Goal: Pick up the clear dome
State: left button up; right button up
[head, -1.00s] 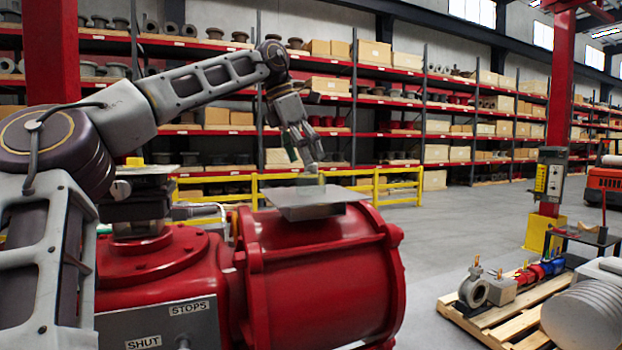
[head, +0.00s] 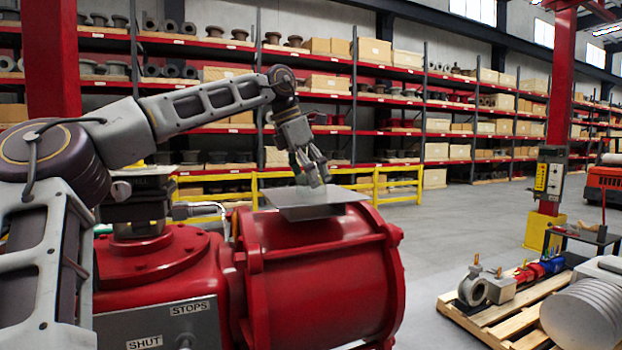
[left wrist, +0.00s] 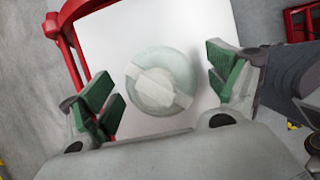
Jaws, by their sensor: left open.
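The clear dome (left wrist: 148,92) is a round, pale, see-through cap with a lighter band across it. It sits on a flat grey metal plate (head: 325,207) on top of the red cylinder (head: 325,270). My left gripper (head: 312,180) is over the plate, pointing down. In the left wrist view my left gripper (left wrist: 163,90) is open, with green pads on either side of the dome and a gap at each side. In the head view the fingers largely hide the dome. My right gripper is not in view.
The red valve housing (head: 165,262) with its grey STOPS/SHUT panel (head: 150,325) stands left of the cylinder. A yellow rail (head: 400,185) and tall shelves lie behind. A wooden pallet (head: 497,318) with valve parts is on the floor at right. Open floor lies between.

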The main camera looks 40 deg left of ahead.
pick_arm(q)
jog(key=c, duration=1.2)
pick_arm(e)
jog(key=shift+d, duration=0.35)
pick_arm(q)
jog(key=shift+r, duration=0.15)
jog(key=shift+r, duration=1.45)
jog(key=shift+s+r, duration=0.1)
jog(key=shift+r, duration=0.1)
jog(key=s+a+b, duration=0.2)
jog(key=s+a, duration=0.2)
jog(key=s, duration=0.4)
jog(key=s+a+b, duration=0.3)
jog(key=s+a, duration=0.1)
jog(key=s, duration=0.3)
jog(key=shift+s+a, duration=0.3)
jog(key=shift+s, duration=0.05)
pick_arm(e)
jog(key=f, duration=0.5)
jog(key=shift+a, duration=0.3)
